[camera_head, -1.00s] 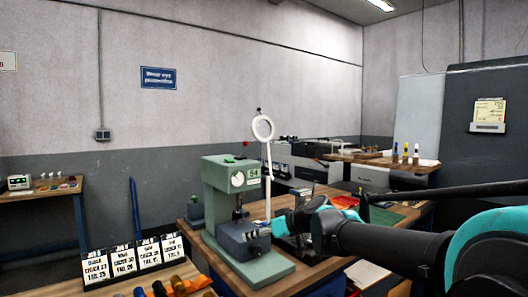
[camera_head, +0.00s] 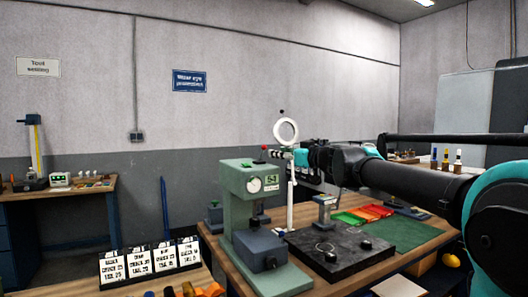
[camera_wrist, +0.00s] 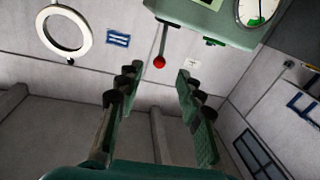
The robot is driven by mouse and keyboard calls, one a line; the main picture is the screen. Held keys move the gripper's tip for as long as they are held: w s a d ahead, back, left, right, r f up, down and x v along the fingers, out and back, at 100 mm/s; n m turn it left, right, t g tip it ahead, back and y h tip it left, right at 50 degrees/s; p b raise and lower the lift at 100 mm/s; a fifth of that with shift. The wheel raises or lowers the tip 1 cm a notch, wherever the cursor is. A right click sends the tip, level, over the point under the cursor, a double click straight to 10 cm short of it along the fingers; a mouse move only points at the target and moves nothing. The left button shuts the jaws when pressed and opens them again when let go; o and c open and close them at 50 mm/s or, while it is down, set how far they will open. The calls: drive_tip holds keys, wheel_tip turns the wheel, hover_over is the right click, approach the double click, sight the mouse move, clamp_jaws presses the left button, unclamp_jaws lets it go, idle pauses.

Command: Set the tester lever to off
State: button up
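The green tester (camera_head: 238,200) stands on the bench with a round dial and a small display on its head. Its lever (camera_wrist: 163,40) is a thin rod with a red ball knob (camera_wrist: 159,62), seen upside down in the wrist view. In the head view the red knob (camera_head: 264,147) sticks up from the top of the tester. My gripper (camera_wrist: 158,76) is open and empty, with the red knob in line between its two fingers, seemingly beyond the tips. In the head view my gripper (camera_head: 283,153) is just right of the knob; contact is not visible.
A white ring lamp (camera_head: 286,131) stands close behind my gripper; it also shows in the wrist view (camera_wrist: 64,33). A dark plate (camera_head: 330,250) and coloured trays (camera_head: 362,214) lie right of the tester. Number cards (camera_head: 150,259) stand at the front left.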

sight(263, 150)
drive_tip(key=x, duration=1)
drive_tip(key=shift+c, duration=0.6)
clamp_jaws()
